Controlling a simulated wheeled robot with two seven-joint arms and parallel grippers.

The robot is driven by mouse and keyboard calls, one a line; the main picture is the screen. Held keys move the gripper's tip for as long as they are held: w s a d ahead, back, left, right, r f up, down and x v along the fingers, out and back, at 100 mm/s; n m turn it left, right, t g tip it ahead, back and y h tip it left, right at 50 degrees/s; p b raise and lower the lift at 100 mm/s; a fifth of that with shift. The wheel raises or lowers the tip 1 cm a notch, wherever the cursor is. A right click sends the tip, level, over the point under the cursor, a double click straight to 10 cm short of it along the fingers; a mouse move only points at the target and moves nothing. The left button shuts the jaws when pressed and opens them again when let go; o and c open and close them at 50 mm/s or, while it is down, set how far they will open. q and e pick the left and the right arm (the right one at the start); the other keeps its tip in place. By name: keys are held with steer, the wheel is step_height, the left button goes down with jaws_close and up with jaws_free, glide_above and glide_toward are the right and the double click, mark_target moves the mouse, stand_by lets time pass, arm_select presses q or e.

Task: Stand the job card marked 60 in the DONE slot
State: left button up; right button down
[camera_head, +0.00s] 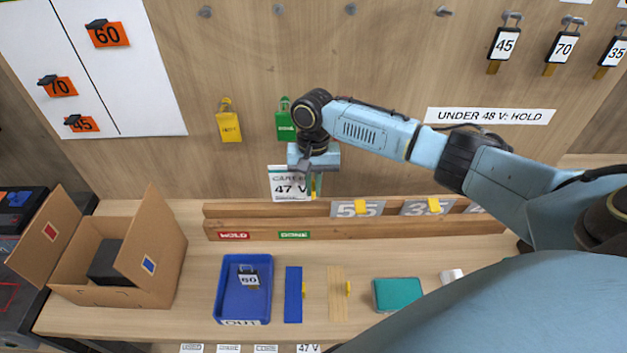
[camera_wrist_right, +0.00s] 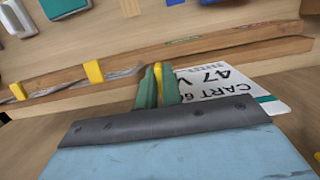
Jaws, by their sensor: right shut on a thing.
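My right gripper (camera_head: 314,186) is shut on the yellow tab of a white job card (camera_head: 283,181). The card reads 47 V, and in the right wrist view the card (camera_wrist_right: 220,88) also shows CART and a 6, with the rest cut off. It hangs roughly upright at the top edge of a wooden slotted rack (camera_head: 400,230), above the green DONE label (camera_head: 294,235). I cannot tell whether its lower edge is in the slot. The red HOLD label (camera_head: 234,236) is left of DONE. My left gripper is not in view.
Grey cards 55 (camera_head: 345,209) and 35 (camera_head: 415,208) with yellow tabs stand further right in the rack. A blue tray (camera_head: 223,300) holds a tag marked 60. An open cardboard box (camera_head: 160,255) is at the left. Yellow (camera_head: 229,128) and green tags hang on the wall.

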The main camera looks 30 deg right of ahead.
steer(key=shift+f+b, duration=0.85)
steer(key=shift+f, duration=1.9)
steer(key=shift+f, duration=0.2)
steer(key=shift+f, duration=1.35)
steer(key=c, duration=1.5)
jaws_free()
steer(key=shift+o, duration=0.3)
steer(key=o, duration=0.4)
